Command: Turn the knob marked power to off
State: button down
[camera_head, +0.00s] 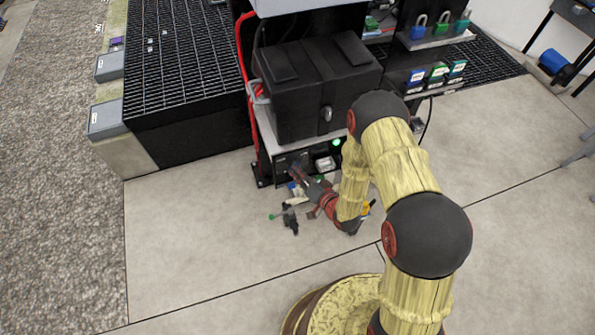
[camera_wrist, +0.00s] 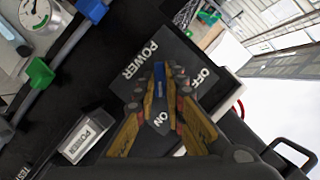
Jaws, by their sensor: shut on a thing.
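The power knob (camera_wrist: 159,76) shows in the wrist view as a narrow blue handle on a dark panel plate (camera_wrist: 120,78). The knob's base is hidden by the fingers. In the head view my gripper (camera_head: 298,176) reaches the low front panel under the black box; the knob cannot be made out there.
A gauge (camera_wrist: 36,12), a green handle (camera_wrist: 38,73) and a white labelled block (camera_wrist: 84,136) sit left of the plate. In the head view a black box (camera_head: 318,85) stands above the panel, with a red pipe (camera_head: 247,95) at its left.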

jog(key=shift+n, duration=0.3)
jog(key=shift+a+n+t+h+b, duration=0.15)
jog(key=shift+n+t+h+b, duration=0.25)
jog(key=shift+n+h, duration=1.25)
jog(key=shift+a+n+t+h+b, duration=0.3)
jog(key=shift+n+h, duration=0.65)
jog(key=shift+n, duration=1.25)
jog(key=shift+a+n+t+h+b, duration=0.1)
jog(key=shift+n+t+h+b, duration=0.35)
jog(key=shift+n+h, duration=1.2)
jog(key=shift+n+y, duration=0.25)
jog(key=shift+n, duration=0.25)
jog(key=c, duration=1.8)
grip_release()
jog(key=shift+c, duration=0.2)
jog(key=shift+s, duration=0.1)
jog(key=v, duration=1.1)
jog(key=shift+s, duration=0.4)
